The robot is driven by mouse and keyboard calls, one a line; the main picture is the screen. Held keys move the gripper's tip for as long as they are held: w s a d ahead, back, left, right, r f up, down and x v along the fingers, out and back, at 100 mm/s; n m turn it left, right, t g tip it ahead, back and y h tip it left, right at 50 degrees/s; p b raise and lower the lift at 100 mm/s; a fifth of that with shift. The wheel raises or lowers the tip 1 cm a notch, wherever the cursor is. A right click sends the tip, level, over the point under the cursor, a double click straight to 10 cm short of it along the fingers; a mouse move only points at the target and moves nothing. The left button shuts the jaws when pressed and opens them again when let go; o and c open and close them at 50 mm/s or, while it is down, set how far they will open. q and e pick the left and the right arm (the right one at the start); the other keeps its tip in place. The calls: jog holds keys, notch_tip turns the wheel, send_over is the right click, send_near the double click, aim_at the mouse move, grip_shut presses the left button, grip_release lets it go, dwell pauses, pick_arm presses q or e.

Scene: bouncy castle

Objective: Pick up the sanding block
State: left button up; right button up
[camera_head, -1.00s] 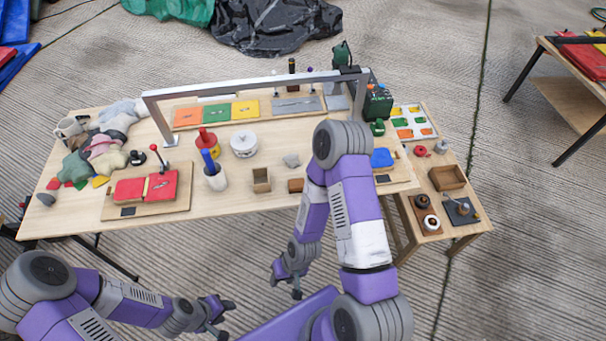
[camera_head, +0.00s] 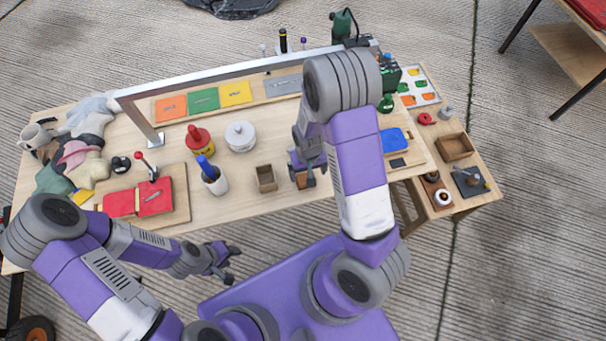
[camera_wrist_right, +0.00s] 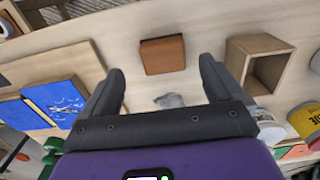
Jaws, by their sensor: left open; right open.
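The sanding block appears to be the small reddish-brown block (camera_head: 305,182) near the front edge of the workbench. In the right wrist view the block (camera_wrist_right: 162,54) lies flat, just beyond and between the two fingertips. My right gripper (camera_wrist_right: 161,70) is open with nothing between its fingers. In the head view the right gripper (camera_head: 307,168) is over the bench at the block and partly covers it. My left gripper (camera_head: 232,264) is open and empty, in front of the bench's front edge.
An open wooden box (camera_head: 266,178) stands left of the block. A grey lump (camera_wrist_right: 169,100) lies near it, between my right fingers in the wrist view. A blue item (camera_head: 394,140) is to the right. A metal frame (camera_head: 230,76) spans the bench.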

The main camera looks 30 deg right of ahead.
jog(key=f, duration=0.3)
jog(key=f+b, duration=0.1)
jog(key=f, duration=0.1)
jog(key=shift+w+a+f, duration=0.15)
jog(key=shift+w+f, duration=0.1)
jog(key=shift+f, duration=0.05)
jog(key=c, duration=1.2)
notch_tip(320, 180, up, 10)
jog(key=shift+r+p, duration=0.1)
jog(key=shift+p, duration=1.05)
